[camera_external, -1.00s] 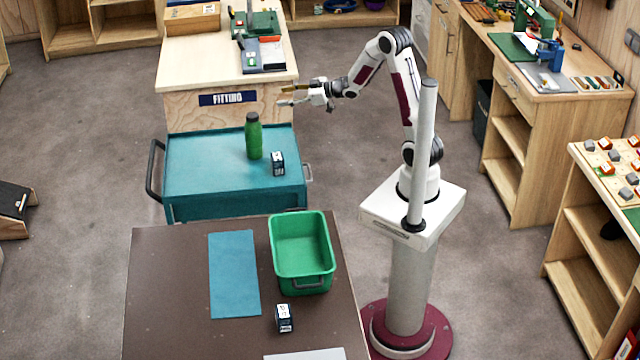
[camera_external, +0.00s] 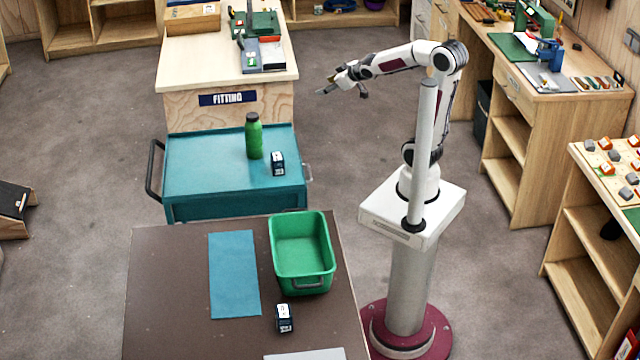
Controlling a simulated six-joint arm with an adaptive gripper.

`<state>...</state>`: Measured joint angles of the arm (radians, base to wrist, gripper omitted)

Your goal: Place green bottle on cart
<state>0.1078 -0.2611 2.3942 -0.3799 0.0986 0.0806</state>
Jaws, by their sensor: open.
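The green bottle (camera_external: 254,138) with a dark cap stands upright on the top of the teal cart (camera_external: 205,188). My gripper (camera_external: 340,88) is open and empty. It is in the air to the right of the bottle and higher in the picture, well apart from bottle and cart.
A small dark box with a white label (camera_external: 278,163) stands on the cart beside the bottle. A brown table (camera_external: 170,285) in front holds a green bin (camera_external: 303,284), a teal mat (camera_external: 234,275) and another small box (camera_external: 284,318). A wooden workbench (camera_external: 190,75) stands behind the cart.

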